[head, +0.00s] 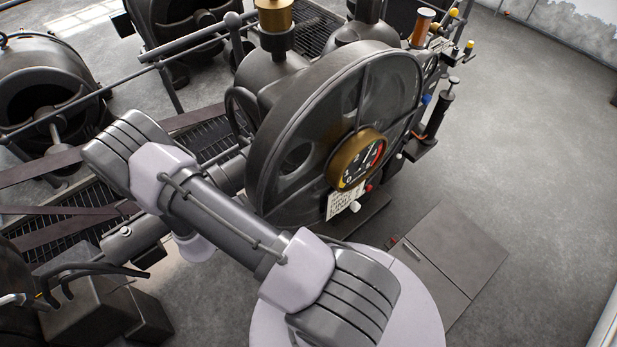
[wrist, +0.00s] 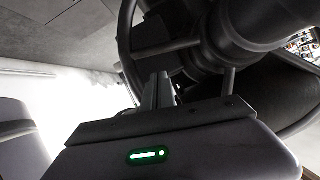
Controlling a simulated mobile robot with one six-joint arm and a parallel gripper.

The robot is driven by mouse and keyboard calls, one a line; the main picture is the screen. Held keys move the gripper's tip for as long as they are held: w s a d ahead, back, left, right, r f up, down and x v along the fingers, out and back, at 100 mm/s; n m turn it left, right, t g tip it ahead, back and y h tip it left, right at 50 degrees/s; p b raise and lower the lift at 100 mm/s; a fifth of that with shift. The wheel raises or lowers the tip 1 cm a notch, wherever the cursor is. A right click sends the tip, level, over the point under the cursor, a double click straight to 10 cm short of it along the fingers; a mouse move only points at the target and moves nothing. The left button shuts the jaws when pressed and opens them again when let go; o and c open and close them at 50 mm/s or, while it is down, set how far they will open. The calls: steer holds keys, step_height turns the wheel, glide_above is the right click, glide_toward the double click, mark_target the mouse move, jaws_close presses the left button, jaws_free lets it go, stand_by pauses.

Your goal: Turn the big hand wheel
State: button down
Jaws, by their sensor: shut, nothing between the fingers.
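The hand wheel, a dark spoked ring, stands beside the big round dynamo housing in the head view (head: 229,110), partly hidden by the machine. In the wrist view its curved rim (wrist: 123,42) and spokes fill the upper middle, close to my fingers. My gripper (wrist: 163,80) is shut and empty, its fingertips inside the outline of the rim and close to a spoke. I cannot tell whether they touch it. In the head view my arm crosses the front of the machine and the gripper is hidden.
A brass-rimmed dial gauge (head: 357,159) sits on the dynamo housing (head: 283,190). Railings (head: 110,82) and brown belts (head: 62,222) run on the left. More dynamos stand at the back left. The grey floor at the right is clear, with a floor hatch (head: 450,258).

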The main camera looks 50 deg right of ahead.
steer(key=b+x, duration=0.2)
steer(key=x, duration=0.7)
steer(key=shift+f, duration=0.2)
